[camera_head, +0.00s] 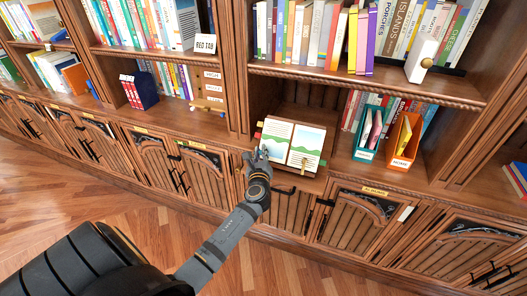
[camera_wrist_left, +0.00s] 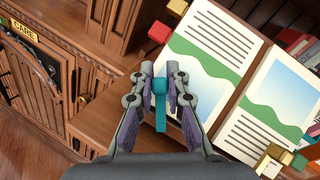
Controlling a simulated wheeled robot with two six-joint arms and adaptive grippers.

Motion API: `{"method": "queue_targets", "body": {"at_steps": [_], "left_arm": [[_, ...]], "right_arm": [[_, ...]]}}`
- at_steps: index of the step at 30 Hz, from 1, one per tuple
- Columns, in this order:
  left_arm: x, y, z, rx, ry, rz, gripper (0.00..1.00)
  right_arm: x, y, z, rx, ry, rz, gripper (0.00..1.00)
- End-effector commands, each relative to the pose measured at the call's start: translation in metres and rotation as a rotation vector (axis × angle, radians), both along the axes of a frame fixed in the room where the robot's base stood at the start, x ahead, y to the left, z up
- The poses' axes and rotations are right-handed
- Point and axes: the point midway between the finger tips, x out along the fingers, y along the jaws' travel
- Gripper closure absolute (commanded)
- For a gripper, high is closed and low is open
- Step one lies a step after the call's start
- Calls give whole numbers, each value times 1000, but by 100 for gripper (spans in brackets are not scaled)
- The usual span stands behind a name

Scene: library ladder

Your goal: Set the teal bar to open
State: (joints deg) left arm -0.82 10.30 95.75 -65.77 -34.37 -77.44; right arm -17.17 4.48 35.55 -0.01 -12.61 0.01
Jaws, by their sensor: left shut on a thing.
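The teal bar (camera_wrist_left: 160,112) shows in the left wrist view, between the two fingers of my left gripper (camera_wrist_left: 159,88), which is shut on it. It has a wider rounded end and a narrow shaft, and lies along the left side of an open book (camera_wrist_left: 219,65). In the head view my left gripper (camera_head: 259,153) is at the lower left corner of the open book (camera_head: 291,142); the bar is too small or hidden to make out there. My right gripper is in neither view.
A teal holder (camera_head: 367,150) and an orange holder (camera_head: 403,150) stand right of the book. Cabinet doors are below.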

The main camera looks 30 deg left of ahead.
Motion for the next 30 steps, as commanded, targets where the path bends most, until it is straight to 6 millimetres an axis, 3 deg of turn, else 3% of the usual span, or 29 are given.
{"method": "queue_targets", "body": {"at_steps": [18, 30], "left_arm": [[-15, 14, -14, -455, -108, 327, 100], [-22, 16, -25, -642, -154, 462, 100]], "right_arm": [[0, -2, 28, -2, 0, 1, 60], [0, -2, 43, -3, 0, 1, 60]]}}
